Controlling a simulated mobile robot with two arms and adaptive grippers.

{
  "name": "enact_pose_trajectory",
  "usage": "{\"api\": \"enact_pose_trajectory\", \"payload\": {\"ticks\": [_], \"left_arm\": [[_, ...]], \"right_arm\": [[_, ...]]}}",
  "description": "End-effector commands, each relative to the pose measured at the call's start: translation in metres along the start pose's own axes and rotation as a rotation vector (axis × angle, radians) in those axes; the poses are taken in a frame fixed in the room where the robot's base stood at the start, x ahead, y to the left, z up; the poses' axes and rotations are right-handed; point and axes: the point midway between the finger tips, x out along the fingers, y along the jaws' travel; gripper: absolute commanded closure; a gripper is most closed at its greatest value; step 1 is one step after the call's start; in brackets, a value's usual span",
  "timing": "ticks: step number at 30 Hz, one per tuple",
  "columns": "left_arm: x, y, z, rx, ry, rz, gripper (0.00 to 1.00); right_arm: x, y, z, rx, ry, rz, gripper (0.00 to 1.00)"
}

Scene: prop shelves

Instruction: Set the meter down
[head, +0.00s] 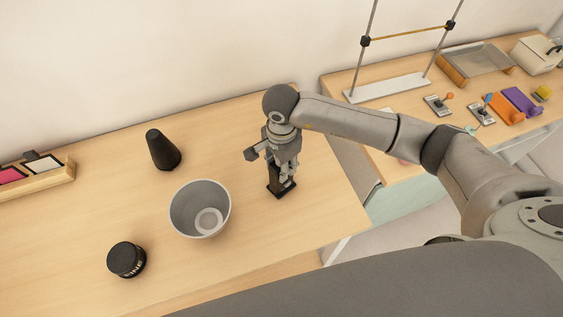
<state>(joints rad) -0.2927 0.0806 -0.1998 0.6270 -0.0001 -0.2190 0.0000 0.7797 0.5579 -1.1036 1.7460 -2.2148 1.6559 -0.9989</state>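The meter seems to be the small black object (281,189) at the right part of the near wooden table in the head view. My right gripper (285,176) points down over it, with its fingers on both sides of the object's upper part. The fingers look closed on it. Its lower end is at or just above the tabletop; I cannot tell whether it touches. The fingers and wrist hide its upper part. My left gripper is not in view.
A grey bowl (183,207), a black cone (162,150) and a round black tin (126,259) stand left of the gripper. A wooden holder with cards (50,181) is at the far left. A second table (410,168) with several props lies beyond a gap at right.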

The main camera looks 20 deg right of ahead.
Motion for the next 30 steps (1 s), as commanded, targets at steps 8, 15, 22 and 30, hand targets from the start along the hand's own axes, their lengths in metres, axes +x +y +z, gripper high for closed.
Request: {"api": "enact_pose_trajectory", "payload": {"ticks": [8,15,22,30], "left_arm": [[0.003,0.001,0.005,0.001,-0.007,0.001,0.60],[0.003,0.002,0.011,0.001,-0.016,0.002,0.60],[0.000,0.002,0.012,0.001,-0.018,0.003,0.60],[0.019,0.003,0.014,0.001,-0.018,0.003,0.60]], "right_arm": [[0.002,0.000,0.000,0.000,0.001,0.000,0.58],[0.002,0.000,0.000,0.000,0.001,0.000,0.47],[-0.001,0.000,0.000,0.001,0.000,0.001,0.47],[-0.042,-0.002,-0.001,-0.002,0.002,-0.007,0.47]]}}
